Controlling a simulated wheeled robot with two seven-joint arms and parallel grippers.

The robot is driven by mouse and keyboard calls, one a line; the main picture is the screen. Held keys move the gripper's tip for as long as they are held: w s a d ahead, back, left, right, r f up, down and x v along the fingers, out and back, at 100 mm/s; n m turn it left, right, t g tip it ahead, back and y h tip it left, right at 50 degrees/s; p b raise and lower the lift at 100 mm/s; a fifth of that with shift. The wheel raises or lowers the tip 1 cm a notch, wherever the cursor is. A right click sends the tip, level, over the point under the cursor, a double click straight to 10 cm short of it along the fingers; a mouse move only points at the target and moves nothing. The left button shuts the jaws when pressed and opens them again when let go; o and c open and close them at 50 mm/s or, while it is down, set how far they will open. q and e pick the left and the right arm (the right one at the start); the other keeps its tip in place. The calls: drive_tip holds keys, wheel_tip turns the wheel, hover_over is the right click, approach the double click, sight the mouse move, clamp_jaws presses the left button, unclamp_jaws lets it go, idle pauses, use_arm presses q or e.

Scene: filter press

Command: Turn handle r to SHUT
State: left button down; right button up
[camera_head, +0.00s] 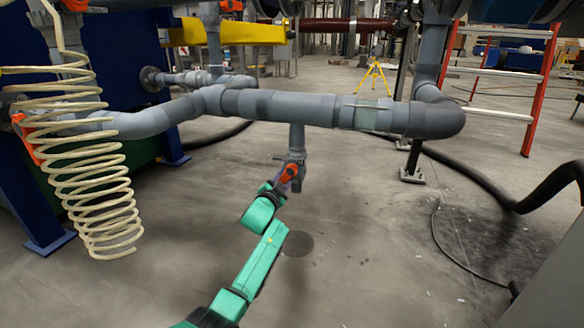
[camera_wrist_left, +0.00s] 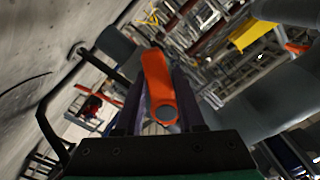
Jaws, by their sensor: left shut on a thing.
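An orange valve handle (camera_head: 289,172) sits on a short grey pipe (camera_head: 297,139) that hangs down from the thick horizontal grey pipe. My left gripper (camera_head: 284,180), at the end of a green arm, reaches up to this handle. In the left wrist view the orange handle (camera_wrist_left: 158,85) stands between the two fingers of my left gripper (camera_wrist_left: 160,100), which is shut on it. The valve's markings cannot be read, and the valve body is partly hidden by the gripper. My right gripper is not in view.
The thick grey pipe (camera_head: 290,107) crosses above my left arm. Another orange handle (camera_head: 25,135) is at the far left behind a cream coiled hose (camera_head: 90,180). A red ladder (camera_head: 540,90) and a black hose (camera_head: 490,185) are at right. The floor below is mostly clear.

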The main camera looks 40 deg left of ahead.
use_arm(q)
drive_tip(key=m, duration=0.1)
drive_tip(key=a+r+m, duration=0.1)
drive_tip(key=m, duration=0.1)
drive_tip(key=r+m, duration=0.1)
drive_tip(key=m, duration=0.1)
drive_tip(key=shift+s+a+r, duration=0.2)
drive_tip(key=shift+a+r, duration=0.05)
drive_tip(key=shift+a, duration=0.1)
drive_tip(key=m, duration=0.1)
drive_tip(key=r+m, duration=0.1)
drive_tip(key=m, duration=0.3)
drive_tip(key=shift+s+a+r, duration=0.1)
drive_tip(key=shift+a+r, duration=0.15)
drive_tip(key=shift+r, duration=0.1)
drive_tip(key=c, duration=0.8)
unclamp_jaws()
drive_tip(key=o, duration=0.5)
drive_tip(key=shift+f, duration=0.15)
drive_tip(key=shift+o, duration=0.3)
drive_tip(key=shift+w+f, duration=0.15)
drive_tip(key=shift+w, duration=0.05)
drive_tip(key=shift+d, duration=0.1)
